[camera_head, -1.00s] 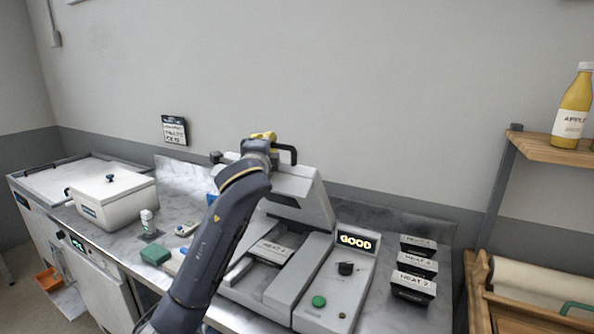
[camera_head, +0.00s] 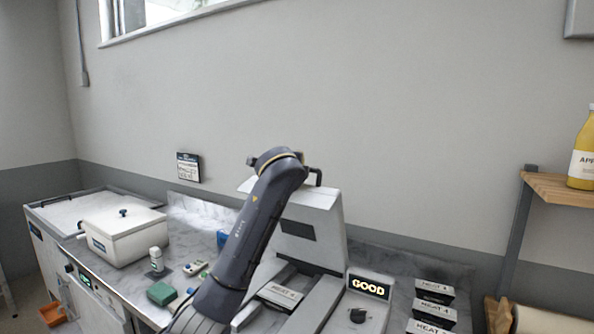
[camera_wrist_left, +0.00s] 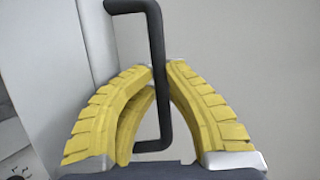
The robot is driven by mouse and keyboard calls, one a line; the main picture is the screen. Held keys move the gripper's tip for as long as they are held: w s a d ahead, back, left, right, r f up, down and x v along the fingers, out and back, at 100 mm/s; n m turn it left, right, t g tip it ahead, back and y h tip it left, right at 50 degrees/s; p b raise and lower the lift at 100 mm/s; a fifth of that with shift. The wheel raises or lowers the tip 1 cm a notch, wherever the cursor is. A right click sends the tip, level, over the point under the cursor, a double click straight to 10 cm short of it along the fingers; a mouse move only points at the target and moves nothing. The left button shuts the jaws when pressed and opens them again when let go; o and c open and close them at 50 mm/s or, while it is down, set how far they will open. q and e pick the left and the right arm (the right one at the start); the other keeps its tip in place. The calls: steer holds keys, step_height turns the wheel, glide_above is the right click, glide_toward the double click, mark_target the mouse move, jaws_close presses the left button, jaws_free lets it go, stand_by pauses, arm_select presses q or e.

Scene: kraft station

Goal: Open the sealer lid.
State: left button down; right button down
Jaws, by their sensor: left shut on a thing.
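The grey sealer (camera_head: 315,305) stands on the counter with its lid (camera_head: 325,232) raised and leaning back steeply toward the wall. A black bar handle (camera_head: 316,174) sticks out at the lid's top edge. My left gripper (camera_wrist_left: 162,72) is shut on this handle, which also shows in the left wrist view (camera_wrist_left: 156,30), with the yellow ribbed fingers on either side of the bar. In the head view my left wrist hides the fingers. A labelled tray (camera_head: 281,295) lies in the sealer's bed. The right gripper is not in view.
The sealer's lit display (camera_head: 369,287) reads GOOD, with a black knob (camera_head: 357,315) below it. Black labelled trays (camera_head: 435,290) stand to the right. A wooden shelf (camera_head: 560,188) juts out at right.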

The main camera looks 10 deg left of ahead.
arm_select(q)
steer(key=c, duration=1.7)
jaws_free()
steer(key=s+r, duration=0.2)
steer(key=s, duration=1)
steer(key=shift+r, duration=0.25)
steer(key=shift+a, duration=0.15)
